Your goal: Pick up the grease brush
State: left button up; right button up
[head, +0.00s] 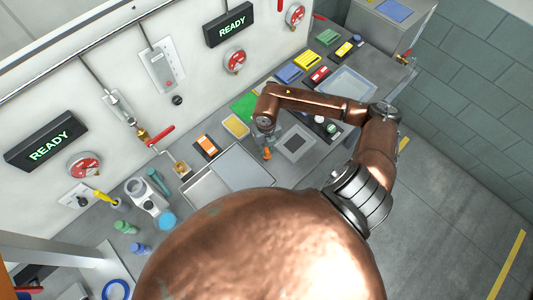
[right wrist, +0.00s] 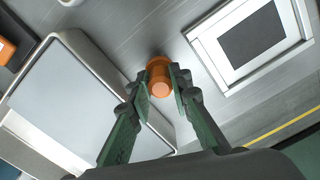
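An upright orange cylindrical piece (head: 267,153) is below my right gripper (head: 266,134) in the head view, beside the grey tray. It looks like the handle of the grease brush, but no bristles show. In the right wrist view the orange piece (right wrist: 160,84) is between the two green-padded fingertips of my right gripper (right wrist: 161,78). The fingers are drawn in close and seem to touch it on both sides. Its far end is hidden, so I cannot tell whether it rests on the bench. My left gripper is not in view.
A grey shallow tray (head: 208,196) is left of the orange piece. A pale square plate with a dark centre (head: 295,143) is to its right. An orange-and-white box (head: 207,146) and a yellow tray (head: 236,126) lie behind. The wall panel (head: 205,95) bounds the bench.

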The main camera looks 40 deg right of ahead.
aim_at(266, 148)
grip_shut()
jog(key=shift+r+b, duration=0.3)
jog(key=shift+r, duration=0.2)
notch_tip(266, 148, up, 2)
jog(key=shift+r+b, duration=0.1)
jog(key=shift+b, duration=0.35)
jog(key=s+a+r+b, duration=0.2)
jog(key=s+a+r, duration=0.6)
jog(key=a, duration=0.3)
jog(key=shift+a+r, duration=0.25)
jog(key=shift+r, duration=0.65)
